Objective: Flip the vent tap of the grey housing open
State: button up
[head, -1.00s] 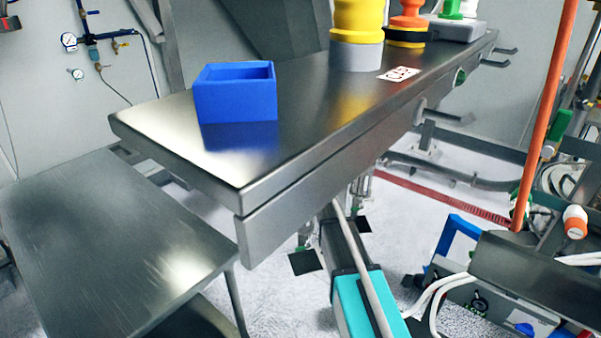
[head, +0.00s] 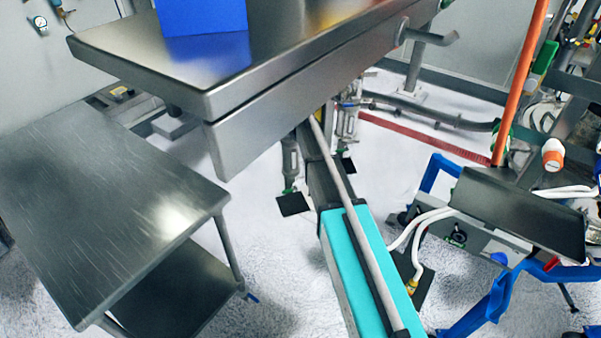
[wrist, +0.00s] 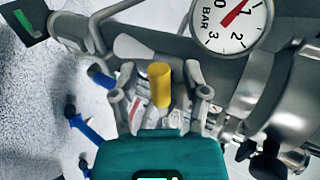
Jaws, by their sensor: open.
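In the wrist view, my gripper (wrist: 161,93) is open, with one finger on each side of a yellow cylindrical knob (wrist: 160,84). The knob looks like the grip of the vent tap. I see no clear finger contact, and its lower end runs behind my gripper. Just beyond it is grey metal pipework (wrist: 185,50), with a light grey lever-like piece (wrist: 131,47) to the left of the knob. The rounded grey metal body at the right (wrist: 285,92) may be the housing. In the head view, my arm reaches under the steel bench, which hides my gripper and the tap.
A pressure gauge (wrist: 232,22) marked BAR sits close above the right finger. A blue-handled part (wrist: 101,76) is at the left. In the head view, the steel bench (head: 270,60) overhangs my arm. A low steel table (head: 110,190) stands left, hoses and blue-framed equipment (head: 493,305) right.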

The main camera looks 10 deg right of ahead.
jog(key=shift+r, duration=0.1)
jog(key=shift+d+r+m+y+p, duration=0.1)
jog(key=shift+r+m+y+p, duration=0.1)
jog(key=shift+r+m+y, duration=0.35)
jog(key=shift+d+r+m+y+p, duration=0.1)
jog(key=shift+r+m+y+p, duration=0.1)
jog(key=shift+m+y, duration=0.5)
jog(key=m+y, duration=0.1)
jog(key=d+r+m+y, duration=0.1)
jog(key=shift+w+r+y+b, duration=0.15)
jog(key=shift+y+b, duration=0.2)
jog(key=shift+b, duration=0.05)
jog(key=m+y+b, duration=0.1)
jog(key=d+r+m+y+b, duration=0.1)
jog(key=m, duration=0.1)
jog(key=shift+w+d+t+y, duration=0.1)
jog(key=shift+d+t+y, duration=0.1)
jog(key=shift+t+y, duration=0.15)
jog(key=s+d+m+t+y+b, duration=0.2)
jog(key=s+d+m+b, duration=0.2)
jog(key=s+d, duration=0.65)
jog(key=s+a+f+n+g+h, duration=0.2)
jog(key=s+a+f+n+g, duration=0.3)
jog(key=s+f+n, duration=0.2)
jog(key=s+a+f+n+g+h, duration=0.3)
jog(key=s+a+f+n+g, duration=0.2)
jog(key=s+n, duration=0.6)
jog(key=shift+s+a+f+n+h, duration=0.2)
jog(key=shift+a+f+n+h, duration=0.3)
jog(key=shift+f, duration=0.75)
